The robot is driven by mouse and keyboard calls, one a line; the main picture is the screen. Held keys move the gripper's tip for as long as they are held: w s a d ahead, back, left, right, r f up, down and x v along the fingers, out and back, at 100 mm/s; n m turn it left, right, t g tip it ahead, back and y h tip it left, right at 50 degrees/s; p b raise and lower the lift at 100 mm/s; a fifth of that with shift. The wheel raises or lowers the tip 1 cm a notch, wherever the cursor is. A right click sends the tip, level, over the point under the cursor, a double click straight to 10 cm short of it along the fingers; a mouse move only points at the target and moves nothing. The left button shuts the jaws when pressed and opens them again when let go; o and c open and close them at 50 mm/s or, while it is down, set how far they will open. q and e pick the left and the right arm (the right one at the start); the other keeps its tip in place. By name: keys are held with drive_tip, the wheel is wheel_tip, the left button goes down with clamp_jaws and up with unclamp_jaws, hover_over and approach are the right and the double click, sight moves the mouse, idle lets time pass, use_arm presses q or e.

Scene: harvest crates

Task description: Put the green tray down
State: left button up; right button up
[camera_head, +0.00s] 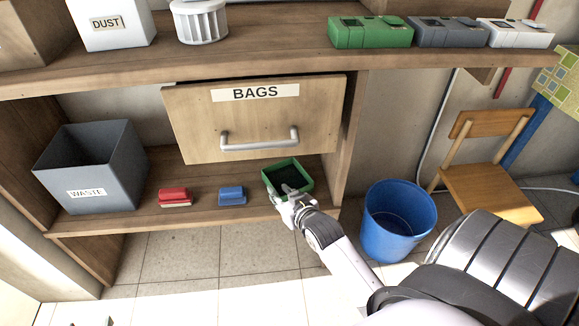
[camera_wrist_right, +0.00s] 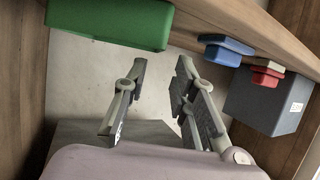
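The green tray (camera_head: 307,177) is an open box with a dark inside. It is at the right end of the lower shelf, below the drawer front; its outer wall also shows at the upper left of the right wrist view (camera_wrist_right: 108,22). My right gripper (camera_head: 291,193) is at the tray's near side and overlaps it in the head view. In the right wrist view its two fingers (camera_wrist_right: 161,66) are spread, with nothing between them, and a gap shows between them and the tray. A small dark part at the lower left edge may be my left gripper (camera_head: 104,322); too little shows.
A red block (camera_head: 175,197), a blue block (camera_head: 232,195) and a grey WASTE bin (camera_head: 88,168) share the lower shelf (camera_head: 140,222). The BAGS drawer (camera_head: 255,120) is just above. A blue bucket (camera_head: 398,215) and wooden chair (camera_head: 490,190) stand to the right.

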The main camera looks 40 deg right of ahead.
use_arm(q)
drive_tip(key=s+a+f+g+y+p, duration=0.1)
drive_tip(key=s+a+f+g, duration=0.1)
drive_tip(key=s+f+g, duration=0.2)
drive_tip(key=shift+s+a+f, duration=0.2)
drive_tip(key=shift+s+f, duration=0.35)
drive_tip(key=shift+s, duration=0.6)
use_arm(e)
drive_tip(key=s+a+r+n+g+y, duration=0.1)
drive_tip(key=s+a+r+n+g, duration=0.1)
drive_tip(key=s+a, duration=0.5)
drive_tip(key=s+a+r+n+g+y, duration=0.2)
drive_tip(key=s+a+g, duration=0.1)
drive_tip(key=s+a, duration=0.5)
drive_tip(key=shift+s+a+g+y, duration=0.3)
drive_tip(key=shift+s+g, duration=0.1)
drive_tip(key=shift+s, duration=0.8)
